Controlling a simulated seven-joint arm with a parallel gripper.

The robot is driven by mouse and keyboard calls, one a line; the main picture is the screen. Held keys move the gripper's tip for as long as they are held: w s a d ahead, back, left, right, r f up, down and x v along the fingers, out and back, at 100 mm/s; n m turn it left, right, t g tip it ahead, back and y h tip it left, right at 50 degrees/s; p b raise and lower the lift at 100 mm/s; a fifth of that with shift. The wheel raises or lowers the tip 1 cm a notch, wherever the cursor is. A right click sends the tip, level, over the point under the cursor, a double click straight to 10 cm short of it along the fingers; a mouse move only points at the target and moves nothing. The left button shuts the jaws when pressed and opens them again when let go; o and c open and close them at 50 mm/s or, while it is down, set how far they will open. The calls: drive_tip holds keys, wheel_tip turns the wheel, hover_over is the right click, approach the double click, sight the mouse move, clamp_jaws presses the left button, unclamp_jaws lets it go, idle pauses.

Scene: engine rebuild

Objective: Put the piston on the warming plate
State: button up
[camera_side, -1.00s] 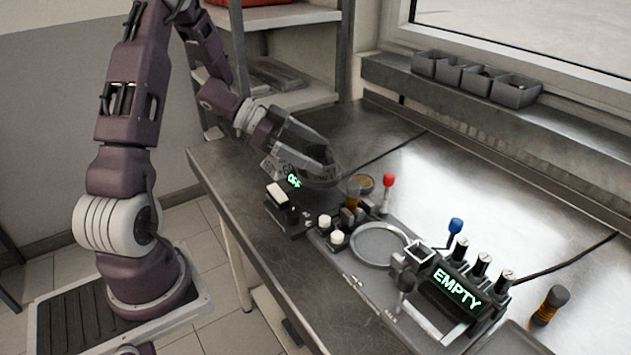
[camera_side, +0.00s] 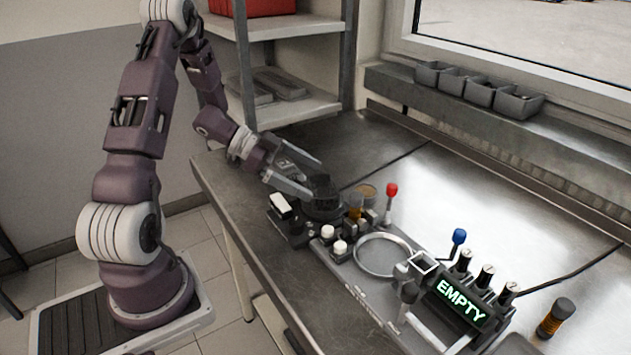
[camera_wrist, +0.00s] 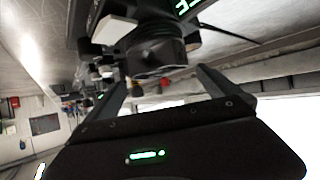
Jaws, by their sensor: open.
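The piston (camera_side: 323,187), a short dark cylinder, appears to stand upright on the black round warming plate (camera_side: 322,212) at the left end of the bench equipment. In the wrist view the piston (camera_wrist: 155,50) is a dark round body just ahead of the fingertips. My gripper (camera_side: 314,181) is open, on the shelf side of the piston, its fingers pointing at it. In the wrist view my gripper (camera_wrist: 160,76) has a finger on each side, with a visible gap to the piston. Green lettering (camera_wrist: 185,5) shows at the wrist view's top edge; one finger covers the plate's display in the side view.
A white-topped block (camera_side: 281,205), an amber cylinder (camera_side: 355,206) and a red-knobbed lever (camera_side: 391,190) stand close to the plate. A ring tray (camera_side: 382,255) and a rack reading EMPTY (camera_side: 462,300) lie to the right. The bench (camera_side: 370,140) behind is clear.

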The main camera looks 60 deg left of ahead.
drive_tip(key=v, duration=0.8)
drive_tip(key=w+r+n+t+y, duration=0.2)
drive_tip(key=w+r+t+y, duration=0.2)
drive_tip(key=w+r+y, duration=0.6)
wheel_tip(320, 180, up, 7)
drive_tip(key=s+d+n+y, duration=0.1)
drive_tip(key=d+n+y, duration=0.1)
drive_tip(key=n, duration=0.1)
drive_tip(key=s+d+f+n+g+h, duration=0.1)
drive_tip(key=s+d+f+g+h, duration=0.1)
drive_tip(key=s+d, duration=0.8)
drive_tip(key=s+d+f+n+g+h, duration=0.1)
drive_tip(key=s+d+g, duration=0.4)
drive_tip(key=s+d, duration=0.5)
drive_tip(key=s+f+n, duration=0.1)
drive_tip(key=s+f, duration=0.1)
drive_tip(key=s, duration=0.3)
drive_tip(key=shift+f+h, duration=0.3)
drive_tip(key=shift+h, duration=0.1)
